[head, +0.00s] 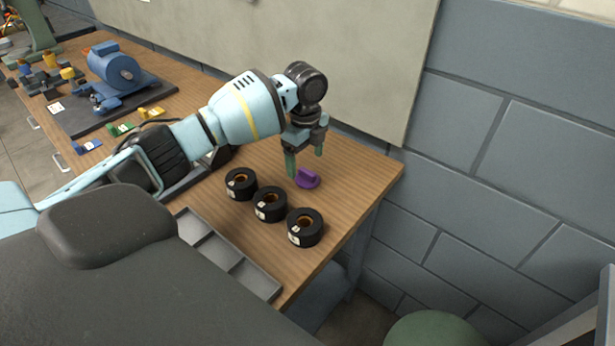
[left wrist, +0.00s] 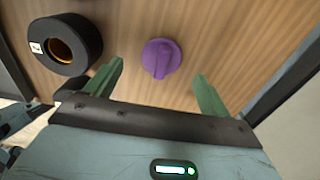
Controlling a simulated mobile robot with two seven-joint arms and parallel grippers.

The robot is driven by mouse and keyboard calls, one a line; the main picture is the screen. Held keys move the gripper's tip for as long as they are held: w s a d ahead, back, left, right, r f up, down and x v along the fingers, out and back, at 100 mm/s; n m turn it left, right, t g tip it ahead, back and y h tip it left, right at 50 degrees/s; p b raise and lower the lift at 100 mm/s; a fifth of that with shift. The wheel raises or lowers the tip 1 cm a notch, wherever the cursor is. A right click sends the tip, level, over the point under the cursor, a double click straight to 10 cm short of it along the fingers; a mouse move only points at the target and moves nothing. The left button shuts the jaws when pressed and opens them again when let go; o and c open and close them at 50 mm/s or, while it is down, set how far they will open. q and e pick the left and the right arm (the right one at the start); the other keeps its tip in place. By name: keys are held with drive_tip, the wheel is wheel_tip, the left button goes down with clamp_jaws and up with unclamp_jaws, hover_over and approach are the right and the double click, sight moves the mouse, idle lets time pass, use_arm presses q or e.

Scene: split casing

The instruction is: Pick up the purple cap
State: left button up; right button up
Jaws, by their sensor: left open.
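The purple cap (head: 308,179) lies on the wooden workbench (head: 355,168) near its right end, beside the black rings. It is a round disc with a raised grip bar. My left gripper (head: 305,164) is open above and close to it, with its green fingers pointing down. In the left wrist view the purple cap (left wrist: 161,58) lies ahead of the two finger tips of my left gripper (left wrist: 157,70), roughly centred between them. Nothing is between the fingers that I can see as held. My right gripper is not in view.
Three black rings with brown cores, the nearest to the cap (head: 270,204), stand in a row on the bench. A grey divided tray (head: 222,250) lies at the front edge. A blue motor (head: 113,66) sits far left. A wall panel rises behind.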

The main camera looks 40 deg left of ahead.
sight(307, 171)
use_arm(q)
drive_tip(key=shift+w+d+f, duration=0.15)
drive_tip(key=shift+f, duration=2.2)
drive_tip(key=c, duration=1.1)
